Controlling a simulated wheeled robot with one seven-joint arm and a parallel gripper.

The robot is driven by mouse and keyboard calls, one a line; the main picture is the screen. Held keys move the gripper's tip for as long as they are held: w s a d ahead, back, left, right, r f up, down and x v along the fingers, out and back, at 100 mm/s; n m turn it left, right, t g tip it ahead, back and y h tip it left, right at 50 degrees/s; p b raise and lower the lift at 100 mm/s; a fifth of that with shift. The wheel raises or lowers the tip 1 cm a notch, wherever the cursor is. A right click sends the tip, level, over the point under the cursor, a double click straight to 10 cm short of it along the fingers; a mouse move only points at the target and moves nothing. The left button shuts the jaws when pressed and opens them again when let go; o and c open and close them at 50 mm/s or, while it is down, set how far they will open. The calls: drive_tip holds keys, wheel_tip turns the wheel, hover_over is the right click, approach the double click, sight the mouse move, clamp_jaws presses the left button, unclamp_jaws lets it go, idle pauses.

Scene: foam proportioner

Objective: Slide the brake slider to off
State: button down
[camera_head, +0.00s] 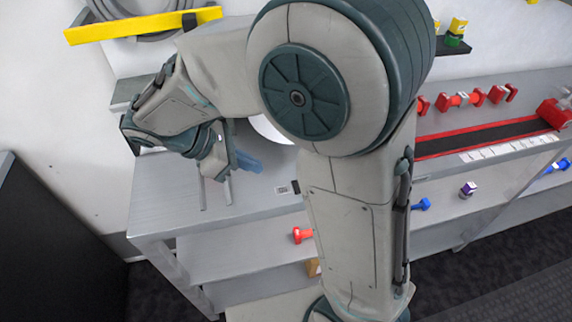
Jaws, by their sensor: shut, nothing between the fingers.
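My gripper (222,164) is at the left, low over the grey bench top (262,206), shut and empty. A translucent blue piece (246,161) shows just to its right; I cannot tell whether they touch. No part can be surely told as the brake slider; my arm hides much of the bench. A long black track with a red frame (477,137) lies on the right, with a red block (553,113) at its right end and white labels along its front.
Several red fittings (462,99) stand behind the black track. Blue fittings (421,204) and a red one (303,235) lie on the lower shelf. A yellow bar (143,25) and grey hose are on the wall. A black panel (50,245) stands at far left.

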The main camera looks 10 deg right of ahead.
drive_tip(key=b+x, duration=0.1)
drive_tip(key=x, duration=0.8)
drive_tip(key=shift+d+f, duration=0.25)
drive_tip(key=shift+f, duration=0.05)
drive_tip(key=d, duration=0.3)
drive_tip(key=shift+d+r, duration=0.1)
drive_tip(key=shift+d, duration=0.4)
drive_tip(key=shift+d, duration=0.15)
